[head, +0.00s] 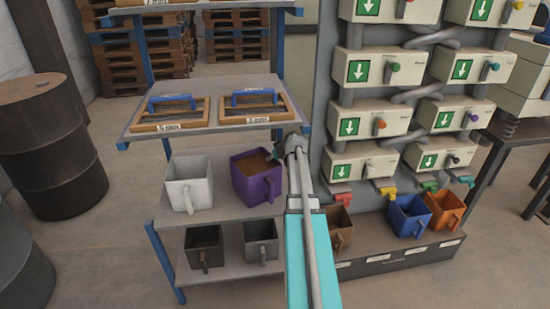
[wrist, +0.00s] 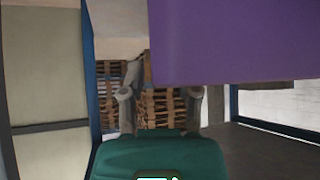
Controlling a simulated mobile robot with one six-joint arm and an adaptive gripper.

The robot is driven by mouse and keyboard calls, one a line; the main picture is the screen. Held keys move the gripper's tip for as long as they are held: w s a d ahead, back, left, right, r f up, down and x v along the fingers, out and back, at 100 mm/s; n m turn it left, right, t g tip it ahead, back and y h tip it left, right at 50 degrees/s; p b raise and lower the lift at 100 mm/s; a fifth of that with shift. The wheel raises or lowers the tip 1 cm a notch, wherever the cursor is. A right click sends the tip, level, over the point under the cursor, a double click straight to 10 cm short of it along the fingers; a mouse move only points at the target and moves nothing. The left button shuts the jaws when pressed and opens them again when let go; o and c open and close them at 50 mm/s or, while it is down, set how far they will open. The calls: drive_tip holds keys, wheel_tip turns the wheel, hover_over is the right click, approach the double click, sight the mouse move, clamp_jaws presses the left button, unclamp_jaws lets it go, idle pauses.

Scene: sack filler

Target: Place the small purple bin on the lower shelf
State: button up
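The small purple bin (head: 248,180) has brown contents and a handle facing front. In the head view it is at the right end of the middle shelf (head: 225,209), under the upper shelf. Whether its base touches the middle shelf I cannot tell. My gripper (head: 278,155) is at the bin's upper right rim. In the wrist view the bin (wrist: 240,40) fills the upper right. My gripper (wrist: 147,62) reaches its edge there, fingers converging on the wall; one fingertip is hidden behind the purple. The lower shelf (head: 225,272) is below the middle shelf.
A white bin (head: 187,190) stands left of the purple one. A dark bin (head: 203,245) and a grey bin (head: 261,240) occupy the lower shelf, with a gap between. The upper shelf (head: 205,95) holds two wooden frames. The filler (head: 326,100) stands close on the right.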

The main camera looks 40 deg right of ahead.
drive_tip(key=shift+r, duration=0.15)
drive_tip(key=shift+p+v, duration=0.9)
drive_tip(key=shift+v, duration=0.05)
drive_tip(key=s+a, duration=0.1)
drive_tip(key=s, duration=1.1)
drive_tip(key=shift+s+a+r+p, duration=0.25)
drive_tip(key=shift+s+r+p, duration=0.05)
drive_tip(key=shift+s+r, duration=0.1)
